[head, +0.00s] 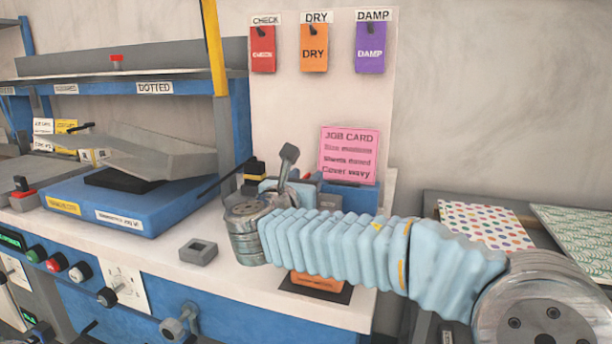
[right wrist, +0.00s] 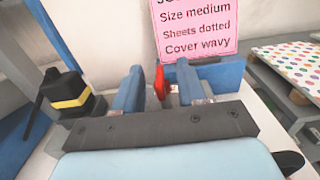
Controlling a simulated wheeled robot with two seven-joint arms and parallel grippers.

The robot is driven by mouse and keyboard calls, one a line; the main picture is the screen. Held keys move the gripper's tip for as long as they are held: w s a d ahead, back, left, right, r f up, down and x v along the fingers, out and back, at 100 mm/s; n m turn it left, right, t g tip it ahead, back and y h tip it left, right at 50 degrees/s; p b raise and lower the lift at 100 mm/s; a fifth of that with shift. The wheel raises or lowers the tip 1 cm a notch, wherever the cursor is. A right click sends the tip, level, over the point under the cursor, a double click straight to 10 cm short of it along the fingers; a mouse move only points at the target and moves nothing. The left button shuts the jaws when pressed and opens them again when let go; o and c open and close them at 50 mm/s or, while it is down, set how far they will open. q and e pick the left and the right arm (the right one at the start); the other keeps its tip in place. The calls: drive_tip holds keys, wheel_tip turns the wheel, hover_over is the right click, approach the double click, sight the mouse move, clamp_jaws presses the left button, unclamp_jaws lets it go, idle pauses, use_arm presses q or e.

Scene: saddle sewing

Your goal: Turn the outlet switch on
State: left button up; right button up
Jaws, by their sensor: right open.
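My right gripper (right wrist: 158,80) is open in the right wrist view, with its two blue fingers apart and pointing away. A small red upright piece (right wrist: 160,84), possibly the outlet switch, shows between the fingers. I cannot tell whether either finger touches it or which way it is set. A blue box (right wrist: 212,76) stands just behind the right finger and also shows in the head view (head: 351,197). My left gripper is not in view.
A black knob with a yellow band (right wrist: 70,92) stands left of the gripper. A pink job card (head: 349,154) stands behind it. A blue machine (head: 120,200) fills the bench's left; dotted sheets (head: 485,225) lie at right.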

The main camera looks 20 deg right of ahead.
drive_tip(key=shift+w+d, duration=0.25)
drive_tip(key=shift+w, duration=0.1)
drive_tip(key=shift+c, duration=0.5)
clamp_jaws()
